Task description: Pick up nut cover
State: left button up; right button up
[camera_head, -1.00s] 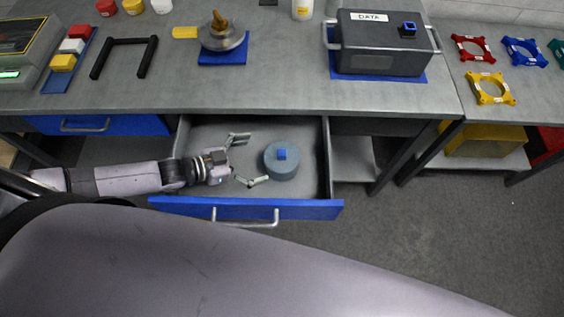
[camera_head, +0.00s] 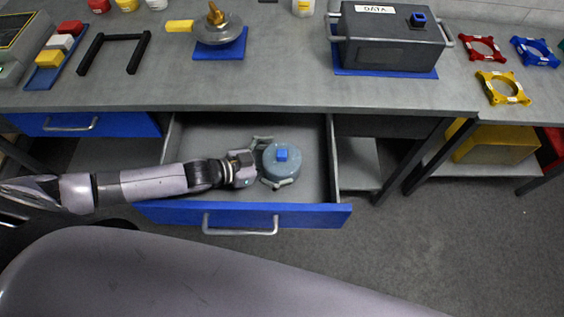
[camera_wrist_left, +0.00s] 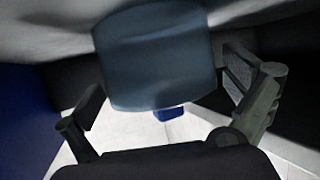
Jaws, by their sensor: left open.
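The nut cover (camera_head: 283,166) is a round blue-grey piece with a small bright blue square knob (camera_head: 282,155) on top. It sits in the open drawer. My left gripper (camera_head: 271,163) is open at the left side of the nut cover, with one finger along its far side and one along its near side. In the left wrist view the nut cover (camera_wrist_left: 157,58) is large between the spread fingers (camera_wrist_left: 168,110). Whether the fingers touch it cannot be told. My right gripper is not in view.
The open drawer has a blue front (camera_head: 322,215) with a metal handle, and its floor is otherwise clear. The bench top (camera_head: 270,90) overhangs its back.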

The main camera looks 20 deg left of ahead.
pick_arm(q)
jog(key=c, duration=1)
jog(key=shift+c, duration=0.2)
jog(key=shift+r, duration=0.15)
